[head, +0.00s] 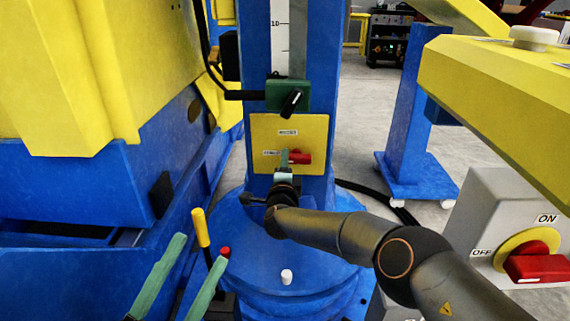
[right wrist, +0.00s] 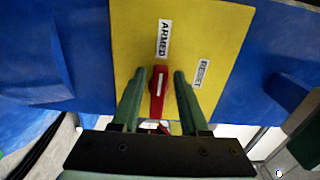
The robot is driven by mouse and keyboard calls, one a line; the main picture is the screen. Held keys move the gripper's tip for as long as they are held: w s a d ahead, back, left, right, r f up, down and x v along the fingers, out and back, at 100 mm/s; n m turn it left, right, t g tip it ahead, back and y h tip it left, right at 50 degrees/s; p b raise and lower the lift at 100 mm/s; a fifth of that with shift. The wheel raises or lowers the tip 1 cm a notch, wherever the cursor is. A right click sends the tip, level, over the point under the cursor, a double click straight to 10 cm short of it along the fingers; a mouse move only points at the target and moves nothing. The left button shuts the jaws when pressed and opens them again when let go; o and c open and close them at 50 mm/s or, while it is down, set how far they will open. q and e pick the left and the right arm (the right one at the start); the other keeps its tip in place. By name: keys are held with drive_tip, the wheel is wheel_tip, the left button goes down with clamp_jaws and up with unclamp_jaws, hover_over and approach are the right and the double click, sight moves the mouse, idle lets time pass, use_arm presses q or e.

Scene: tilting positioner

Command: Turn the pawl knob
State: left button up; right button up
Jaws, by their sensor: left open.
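The red pawl knob (head: 304,158) sits on a yellow panel (head: 318,128) on the blue column. In the right wrist view the knob (right wrist: 156,98) has a white line and points toward the ARMED label (right wrist: 164,38). The RESET label (right wrist: 202,75) is off to its right. My right gripper (head: 287,162) is at the panel. In the right wrist view, its green fingers (right wrist: 156,88) stand open on either side of the knob, with a visible gap on the right side. My left gripper (head: 180,280) is open and empty at the lower left, away from the panel.
A green block with a black lever (head: 290,100) sits just above the panel. A yellow-handled lever (head: 201,228) rises near my left gripper. A grey box with a red ON/OFF switch (head: 527,262) is at the right. Blue and yellow machine bodies crowd the left.

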drive_tip(key=shift+o, duration=0.6)
use_arm(q)
drive_tip(key=shift+r, duration=0.15)
use_arm(e)
drive_tip(key=shift+s, duration=0.1)
use_arm(q)
drive_tip(key=shift+s+a+r+p, duration=0.1)
drive_tip(key=shift+a+r+p, duration=0.1)
drive_tip(key=shift+r+p, duration=1.1)
drive_tip(key=shift+a+r+p, duration=0.15)
drive_tip(key=shift+r+p, duration=1.05)
drive_tip(key=shift+r, duration=0.2)
use_arm(e)
drive_tip(key=s, duration=1.2)
drive_tip(key=shift+s, duration=0.2)
use_arm(q)
drive_tip(key=shift+n, duration=0.3)
